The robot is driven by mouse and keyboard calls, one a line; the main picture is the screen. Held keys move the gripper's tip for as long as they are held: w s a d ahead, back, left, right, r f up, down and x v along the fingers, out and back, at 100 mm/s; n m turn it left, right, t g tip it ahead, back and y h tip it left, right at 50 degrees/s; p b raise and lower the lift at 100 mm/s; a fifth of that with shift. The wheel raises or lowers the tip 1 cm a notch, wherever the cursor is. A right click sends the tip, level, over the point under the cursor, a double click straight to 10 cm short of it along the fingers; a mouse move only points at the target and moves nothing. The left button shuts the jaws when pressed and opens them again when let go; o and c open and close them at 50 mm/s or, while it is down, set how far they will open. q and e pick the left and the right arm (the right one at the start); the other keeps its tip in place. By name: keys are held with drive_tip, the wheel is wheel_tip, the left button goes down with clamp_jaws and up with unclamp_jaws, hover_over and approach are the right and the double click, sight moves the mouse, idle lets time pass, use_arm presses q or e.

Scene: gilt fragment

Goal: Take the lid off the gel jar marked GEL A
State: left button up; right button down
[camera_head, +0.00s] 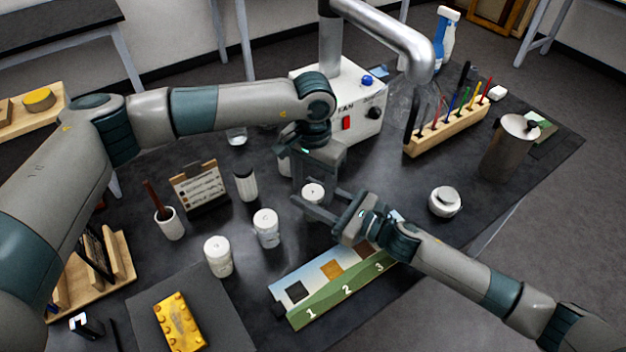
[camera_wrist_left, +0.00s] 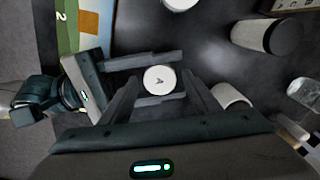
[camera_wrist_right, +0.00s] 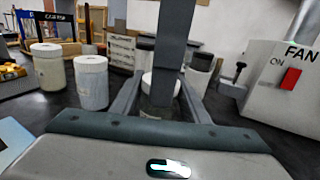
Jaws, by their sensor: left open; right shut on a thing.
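A white jar with a round white lid (camera_head: 312,190) stands upright on the dark bench. In the left wrist view its lid (camera_wrist_left: 159,79) bears a dark mark that looks like an A. My right gripper (camera_head: 320,201) is shut on the jar's body from the side. My left gripper (camera_head: 311,172) points down over the jar, open, with its fingers on opposite sides of the lid. I cannot tell whether they touch it. In the right wrist view a left finger partly hides the jar (camera_wrist_right: 158,101).
Two similar white jars (camera_head: 266,228) (camera_head: 218,256) stand to the left. A dark-topped jar (camera_head: 245,185) and label board (camera_head: 200,188) are behind them. The fan box (camera_head: 345,110) stands behind my grippers; a numbered green strip (camera_head: 330,295) lies in front.

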use_arm(q)
drive_tip(key=c, duration=1.2)
drive_tip(key=shift+o, duration=0.2)
drive_tip(key=n, duration=0.3)
drive_tip(key=o, duration=1.2)
